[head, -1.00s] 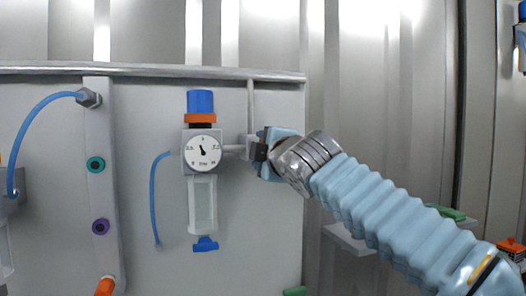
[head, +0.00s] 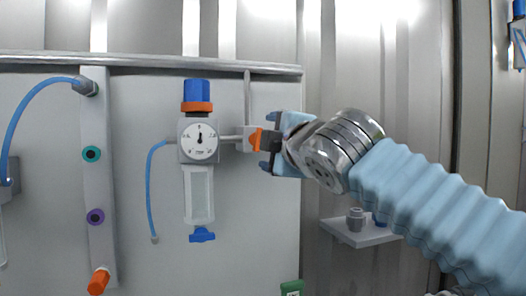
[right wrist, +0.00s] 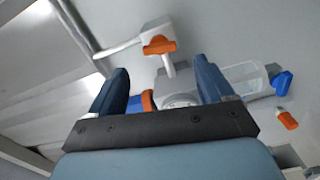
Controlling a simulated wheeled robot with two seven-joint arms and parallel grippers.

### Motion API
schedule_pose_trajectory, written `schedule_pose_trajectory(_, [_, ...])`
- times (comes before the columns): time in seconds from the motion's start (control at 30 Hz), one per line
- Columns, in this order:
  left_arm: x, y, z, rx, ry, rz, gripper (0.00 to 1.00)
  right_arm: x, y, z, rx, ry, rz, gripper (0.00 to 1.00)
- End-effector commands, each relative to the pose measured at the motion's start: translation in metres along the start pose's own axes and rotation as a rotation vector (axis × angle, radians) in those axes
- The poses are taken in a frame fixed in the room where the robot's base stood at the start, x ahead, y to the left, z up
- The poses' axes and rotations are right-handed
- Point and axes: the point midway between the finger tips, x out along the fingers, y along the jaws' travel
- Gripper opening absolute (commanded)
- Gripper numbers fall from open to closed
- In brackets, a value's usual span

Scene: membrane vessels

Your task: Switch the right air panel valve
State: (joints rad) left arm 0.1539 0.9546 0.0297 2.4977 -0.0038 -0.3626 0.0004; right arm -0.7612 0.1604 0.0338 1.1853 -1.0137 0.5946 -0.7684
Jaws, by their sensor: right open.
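The right air panel valve is a small grey block (head: 244,140) with an orange handle (head: 256,139), to the right of the round pressure gauge (head: 199,141). In the right wrist view the orange handle (right wrist: 159,45) lies just beyond the fingertips, with nothing between the fingers gripping it. My right gripper (head: 269,141) is open and empty, close to the right side of the valve. Its two dark blue fingers (right wrist: 160,80) stand apart in the right wrist view. My left gripper is not in view.
A regulator with a blue knob (head: 197,90) and clear bowl (head: 199,195) is left of the valve. A blue hose (head: 151,190) hangs beside it. A post (head: 97,180) carries green and purple ports. A small shelf (head: 361,232) is at lower right.

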Motion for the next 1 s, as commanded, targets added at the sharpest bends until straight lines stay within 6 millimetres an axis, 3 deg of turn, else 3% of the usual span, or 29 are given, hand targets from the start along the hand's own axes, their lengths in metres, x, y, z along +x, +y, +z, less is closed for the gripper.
schedule_pose_trajectory(0.1, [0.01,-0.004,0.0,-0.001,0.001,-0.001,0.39,-0.028,-0.003,0.001,0.001,0.001,0.002,0.81])
schedule_pose_trajectory(0.33, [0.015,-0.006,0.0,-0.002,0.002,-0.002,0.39,-0.058,-0.001,0.0,0.001,0.001,0.0,0.81])
schedule_pose_trajectory(1.0, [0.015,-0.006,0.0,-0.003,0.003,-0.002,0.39,-0.062,0.0,0.0,0.0,0.0,-0.001,0.81])
